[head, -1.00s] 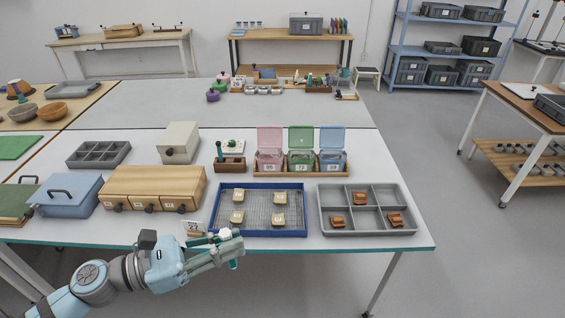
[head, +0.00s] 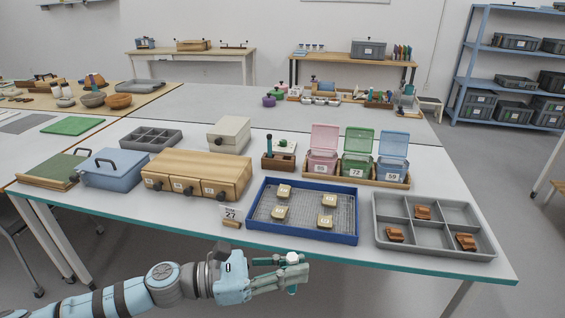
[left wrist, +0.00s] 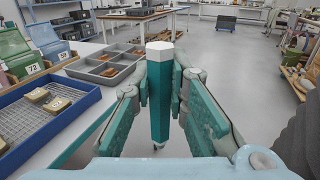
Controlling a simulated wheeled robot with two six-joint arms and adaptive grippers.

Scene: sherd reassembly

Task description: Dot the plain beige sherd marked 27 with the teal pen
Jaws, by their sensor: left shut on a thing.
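My left gripper (head: 284,273) is shut on the teal pen (left wrist: 160,100). In the left wrist view the pen stands upright between the fingers, pale cap end up, dark tip down. In the head view, the gripper and pen appear in front of the table's near edge, below the blue tray (head: 300,234). Several beige sherds lie apart in that tray, including a front right one (head: 325,222) and a front left one (head: 279,212). Their marks are too small to read surely. A small card (head: 231,213) reading 27 stands left of the tray. My right gripper is out of view.
A grey compartment tray (head: 431,246) with brown sherds sits right of the blue tray. Behind are pink, green and blue lidded bins (head: 357,167) and a wooden pen holder (head: 278,161). A wooden drawer box (head: 196,177) stands left. Open floor lies before the table.

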